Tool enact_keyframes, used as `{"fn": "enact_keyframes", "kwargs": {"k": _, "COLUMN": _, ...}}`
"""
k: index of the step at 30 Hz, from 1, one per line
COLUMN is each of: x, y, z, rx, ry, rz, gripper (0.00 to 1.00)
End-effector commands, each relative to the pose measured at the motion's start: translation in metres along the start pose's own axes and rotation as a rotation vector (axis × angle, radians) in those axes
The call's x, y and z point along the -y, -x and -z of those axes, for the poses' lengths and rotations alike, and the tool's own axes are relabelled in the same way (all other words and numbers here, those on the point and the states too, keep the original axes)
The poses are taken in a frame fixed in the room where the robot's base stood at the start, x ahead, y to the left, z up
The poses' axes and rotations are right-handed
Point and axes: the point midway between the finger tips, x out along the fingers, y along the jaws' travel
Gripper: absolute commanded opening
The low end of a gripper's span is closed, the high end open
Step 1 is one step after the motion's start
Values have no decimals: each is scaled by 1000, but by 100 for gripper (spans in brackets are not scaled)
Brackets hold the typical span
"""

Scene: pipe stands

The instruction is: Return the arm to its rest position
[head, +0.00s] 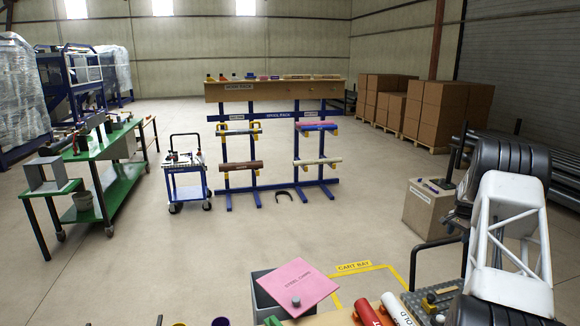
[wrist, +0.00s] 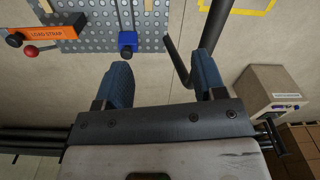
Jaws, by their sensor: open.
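My gripper (wrist: 160,60) shows in the wrist view with its two blue-padded fingers spread wide and nothing between them. Below the gap lie part of a grey perforated plate (wrist: 85,15) and bare floor. My arm's white lattice link and black joints fill the right side of the head view, folded upright near the camera; the gripper itself cannot be made out there. The blue pipe stand (head: 256,170) is in the middle distance, apart from the arm. It holds a brown pipe (head: 242,166), a pink pipe (head: 316,126) and other pale pipes.
A black bent rail (wrist: 176,62) is close to the right finger. A blue block (wrist: 127,40) and an orange strap label (wrist: 50,32) are on the plate side. Open floor lies between the bench and the stand.

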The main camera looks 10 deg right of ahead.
Motion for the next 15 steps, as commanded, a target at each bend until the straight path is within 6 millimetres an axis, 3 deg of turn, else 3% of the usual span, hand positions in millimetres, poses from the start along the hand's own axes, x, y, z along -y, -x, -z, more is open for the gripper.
{"fn": "enact_keyframes", "kwargs": {"k": 3, "x": 15, "y": 33, "z": -32, "rx": -7, "ry": 49, "rz": 5, "gripper": 64}}
{"fn": "enact_keyframes", "kwargs": {"k": 15, "x": 46, "y": 129, "z": -143, "rx": -27, "ry": 209, "rz": 21, "gripper": 64}}
